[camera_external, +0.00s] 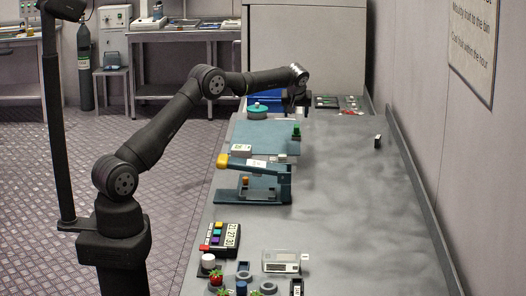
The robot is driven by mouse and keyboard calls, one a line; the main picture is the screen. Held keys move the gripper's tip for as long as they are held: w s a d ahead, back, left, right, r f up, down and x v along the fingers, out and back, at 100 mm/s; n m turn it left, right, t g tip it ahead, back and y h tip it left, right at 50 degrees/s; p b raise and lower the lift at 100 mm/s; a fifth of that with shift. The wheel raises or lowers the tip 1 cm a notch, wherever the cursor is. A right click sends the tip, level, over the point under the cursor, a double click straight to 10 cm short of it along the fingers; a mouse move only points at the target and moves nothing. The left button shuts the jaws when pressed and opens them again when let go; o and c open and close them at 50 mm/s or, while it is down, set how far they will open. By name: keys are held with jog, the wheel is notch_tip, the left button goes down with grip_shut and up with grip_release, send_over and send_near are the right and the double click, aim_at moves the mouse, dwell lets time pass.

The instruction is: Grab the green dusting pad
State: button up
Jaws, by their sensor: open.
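A round teal-green disc with a small knob (258,109) sits farther back, by a blue tray (262,101). I cannot tell for sure which of the two is the dusting pad. My gripper (298,116) points down from the arm's end, open, beyond the green piece and to the right of the teal disc. Nothing shows between its fingers, which are small and dark here. Its exact height above the table is hard to tell.
A blue-grey press-like device with a yellow end (255,168) stands nearer on the table. A keypad with a display (220,238), a clear box (281,261) and several small pots fill the front. A small dark-and-white block (377,141) stands right. The table's right side is mostly clear.

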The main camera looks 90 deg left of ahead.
aim_at(297, 126)
jog(key=x, duration=1.1)
jog(key=shift+w, duration=0.15)
jog(key=c, duration=1.1)
jog(key=shift+o, duration=0.2)
jog(key=shift+r, duration=0.1)
